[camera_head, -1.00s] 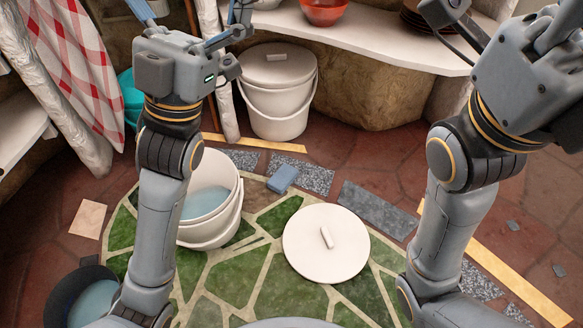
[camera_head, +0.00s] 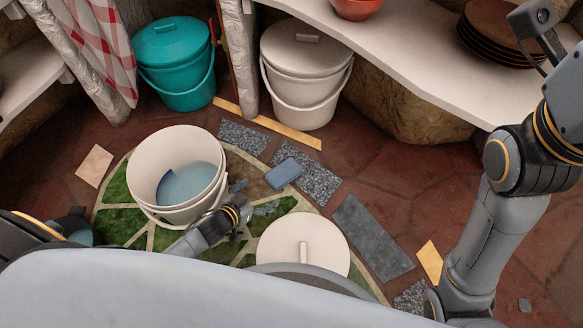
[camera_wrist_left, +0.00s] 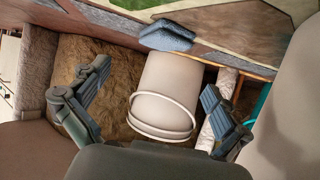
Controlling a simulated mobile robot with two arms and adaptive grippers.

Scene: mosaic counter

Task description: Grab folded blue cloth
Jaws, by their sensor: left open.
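The folded blue cloth (camera_head: 284,173) lies on the floor near the grey stone tiles, to the right of the open white bucket. It also shows at the top of the left wrist view (camera_wrist_left: 166,36), beyond my fingertips. My left gripper (camera_head: 252,197) is low over the floor, just left of and nearer than the cloth. Its two fingers stand wide apart and empty, as the left wrist view (camera_wrist_left: 157,76) shows. My right arm is at the right edge of the head view; its fingers are out of view.
The open white bucket (camera_head: 144,172) with blue liquid stands close to my left gripper. A round white lid (camera_head: 325,237) lies in front. A lidded white bucket (camera_head: 305,100), a teal bucket (camera_head: 178,78) and a white shelf (camera_head: 420,60) are behind.

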